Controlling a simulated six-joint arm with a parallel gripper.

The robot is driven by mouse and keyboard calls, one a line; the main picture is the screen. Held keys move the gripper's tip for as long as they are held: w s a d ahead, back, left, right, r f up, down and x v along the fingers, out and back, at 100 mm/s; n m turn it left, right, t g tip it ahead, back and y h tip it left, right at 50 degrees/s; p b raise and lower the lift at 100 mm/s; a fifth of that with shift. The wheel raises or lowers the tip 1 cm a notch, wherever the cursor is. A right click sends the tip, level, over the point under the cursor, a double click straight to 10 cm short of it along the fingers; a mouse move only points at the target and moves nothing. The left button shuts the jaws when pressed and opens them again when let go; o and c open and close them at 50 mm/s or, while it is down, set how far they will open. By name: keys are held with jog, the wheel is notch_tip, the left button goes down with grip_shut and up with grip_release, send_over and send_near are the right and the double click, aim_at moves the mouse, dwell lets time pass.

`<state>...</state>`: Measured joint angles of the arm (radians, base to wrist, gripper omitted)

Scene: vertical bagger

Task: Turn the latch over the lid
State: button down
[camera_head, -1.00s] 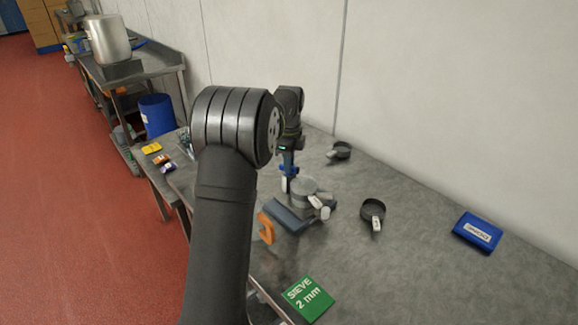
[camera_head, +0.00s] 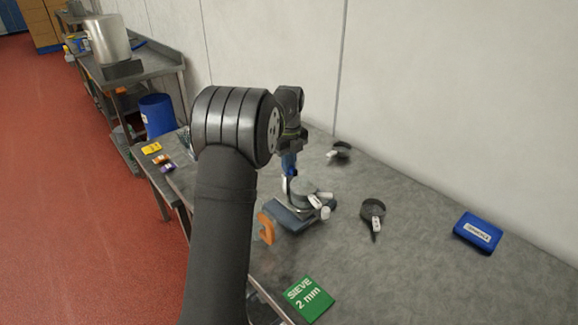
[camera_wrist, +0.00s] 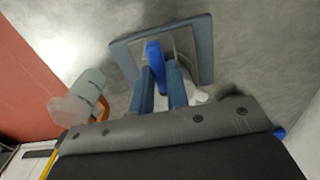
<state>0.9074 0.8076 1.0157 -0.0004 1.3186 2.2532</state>
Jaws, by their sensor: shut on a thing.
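In the head view the lidded device (camera_head: 318,200) stands on a blue-grey base plate (camera_head: 292,220) in the middle of the table. My gripper (camera_head: 289,176) reaches down at its left, partly hidden by my arm. In the blurred wrist view my two fingers (camera_wrist: 161,78) are close together over the base plate (camera_wrist: 205,45). They are shut on a bright blue piece (camera_wrist: 153,55) that looks like the latch. Its exact angle over the lid is hard to tell, and the fingers hide much of the lid.
An orange piece (camera_head: 266,228) stands beside the plate. Dark round pans (camera_head: 372,211) lie to the right and behind. A blue box (camera_head: 478,231) is at the far right and a green sieve sign (camera_head: 308,298) in front. The table between them is clear.

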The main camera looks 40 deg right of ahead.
jog(key=c, duration=1.2)
grip_release()
jog(key=shift+c, duration=0.2)
jog(key=shift+r, duration=0.1)
jog(key=shift+r, duration=2.45)
notch_tip(320, 180, up, 17)
jog(key=shift+r, duration=0.2)
